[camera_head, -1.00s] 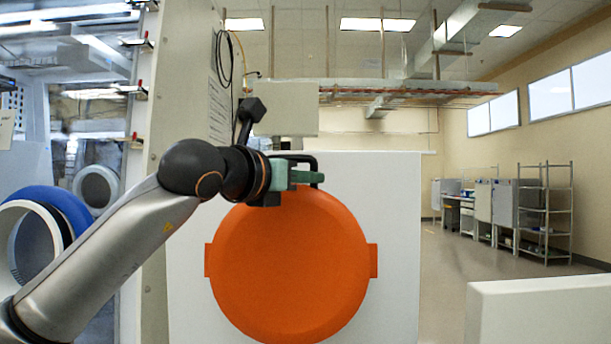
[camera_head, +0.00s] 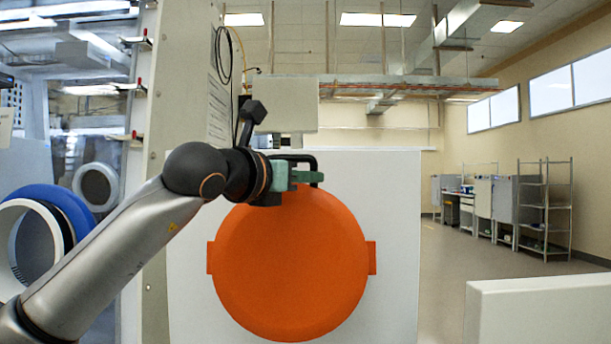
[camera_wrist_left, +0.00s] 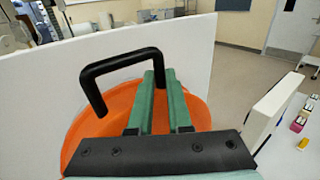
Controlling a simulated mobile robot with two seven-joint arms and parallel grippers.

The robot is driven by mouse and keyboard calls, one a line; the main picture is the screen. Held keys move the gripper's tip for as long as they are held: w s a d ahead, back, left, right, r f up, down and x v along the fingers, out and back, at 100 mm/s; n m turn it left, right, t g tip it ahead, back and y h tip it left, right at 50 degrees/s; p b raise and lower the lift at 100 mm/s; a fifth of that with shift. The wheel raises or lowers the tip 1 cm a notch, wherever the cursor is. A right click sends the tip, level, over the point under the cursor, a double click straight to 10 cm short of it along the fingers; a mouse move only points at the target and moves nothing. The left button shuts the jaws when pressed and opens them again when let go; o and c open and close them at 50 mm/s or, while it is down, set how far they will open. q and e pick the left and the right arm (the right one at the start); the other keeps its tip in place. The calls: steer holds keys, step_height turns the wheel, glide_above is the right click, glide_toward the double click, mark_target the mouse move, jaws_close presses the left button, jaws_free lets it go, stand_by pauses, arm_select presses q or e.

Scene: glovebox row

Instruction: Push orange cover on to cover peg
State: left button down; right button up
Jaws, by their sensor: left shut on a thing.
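The orange cover (camera_head: 290,265) is a large round disc with a tab on each side, upright in front of a white panel (camera_head: 395,200) in the head view. A black handle (camera_head: 302,157) stands at its top; it also shows in the wrist view (camera_wrist_left: 120,64). My left gripper (camera_head: 291,178), with green fingers, is at the handle and shut on one leg of it. The fingers also show in the wrist view (camera_wrist_left: 161,80). The cover peg cannot be made out; the cover may hide it. My right gripper is not in view.
A glovebox with a blue-rimmed port (camera_head: 60,205) is at the left. A low white block (camera_head: 540,310) stands at the lower right. Shelves (camera_head: 543,205) stand far back at the right, with open floor before them.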

arm_select(q)
steer(key=shift+w+p, duration=0.8)
steer(key=shift+w, duration=0.25)
stand_by(0.6)
